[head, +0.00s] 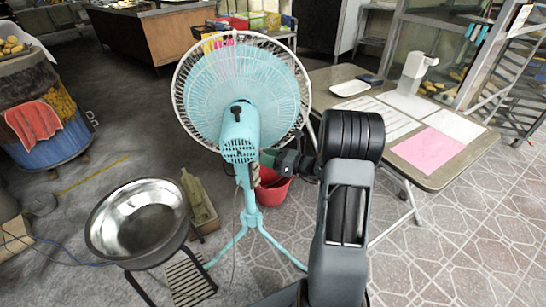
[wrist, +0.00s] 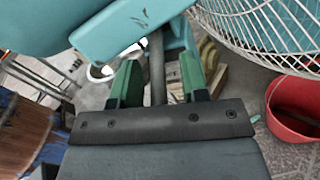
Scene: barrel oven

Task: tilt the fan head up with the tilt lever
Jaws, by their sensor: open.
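The turquoise fan head (head: 239,137) faces away from the head camera, in front of its round wire cage (head: 290,65), on a turquoise stand. In the wrist view its turquoise housing (wrist: 130,25) fills the top and the white cage (wrist: 270,30) is at upper right. A grey rod, which looks like the tilt lever (wrist: 157,70), runs down from the housing between the two green fingers of my gripper (wrist: 160,78). The fingers are open, with a gap on each side of the rod. In the head view my gripper (head: 285,160) is right of the housing, its fingertips hard to make out.
A folding table (head: 440,175) with papers and a white dispenser stands at right. A red bucket (head: 272,190) is behind the stand, also at right in the wrist view (wrist: 297,110). A metal bowl (head: 137,222) is at lower left. Open floor lies left of the fan.

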